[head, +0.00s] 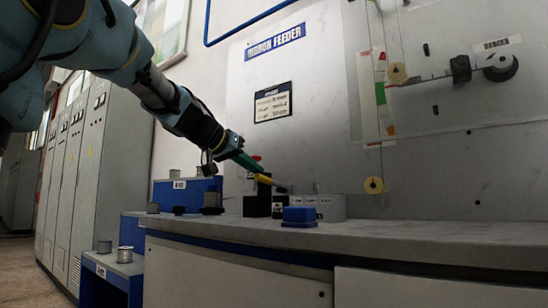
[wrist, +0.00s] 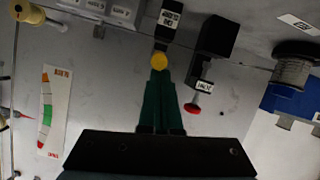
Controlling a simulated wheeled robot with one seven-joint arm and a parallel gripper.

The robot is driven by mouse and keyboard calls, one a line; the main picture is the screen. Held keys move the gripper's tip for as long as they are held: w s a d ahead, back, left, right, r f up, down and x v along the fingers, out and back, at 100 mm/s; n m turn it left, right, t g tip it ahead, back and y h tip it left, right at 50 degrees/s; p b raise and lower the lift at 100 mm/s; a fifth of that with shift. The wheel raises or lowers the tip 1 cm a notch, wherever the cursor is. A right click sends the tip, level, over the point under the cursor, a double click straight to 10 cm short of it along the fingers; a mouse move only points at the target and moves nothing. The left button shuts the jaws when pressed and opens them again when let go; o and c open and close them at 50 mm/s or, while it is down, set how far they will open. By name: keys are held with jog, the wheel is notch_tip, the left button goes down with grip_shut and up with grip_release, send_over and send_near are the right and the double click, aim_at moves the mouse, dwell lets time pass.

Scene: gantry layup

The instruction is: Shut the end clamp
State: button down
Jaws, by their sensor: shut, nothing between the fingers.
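The end clamp appears to be the small black labelled block (wrist: 169,20) with a yellow-ended lever (wrist: 158,61) in the wrist view; I cannot read its label surely. In the head view the yellow lever (head: 271,181) slopes down to the right, with a dark tip. My gripper (wrist: 159,76), with green fingers, is shut and empty. In the wrist view its fingertips overlap the lever's yellow end; I cannot tell whether they touch. In the head view my gripper (head: 255,167) reaches down from the left to the lever.
A taller black block (wrist: 213,45) with a red knob (wrist: 192,108) stands close beside the lever. A blue block (head: 299,216) sits near the bench's front edge. A grey labelled box (head: 325,206) stands behind it. The bench (head: 400,236) is clear to the right.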

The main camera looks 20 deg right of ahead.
jog(key=shift+s+a+f+h+b, duration=0.1)
jog(key=shift+f+h+b, duration=0.2)
jog(key=shift+f+b, duration=0.75)
jog(key=b, duration=0.3)
jog(key=shift+a+f, duration=0.15)
jog(key=shift+f, duration=0.2)
jog(key=shift+f+b, duration=0.1)
jog(key=shift+b, duration=0.45)
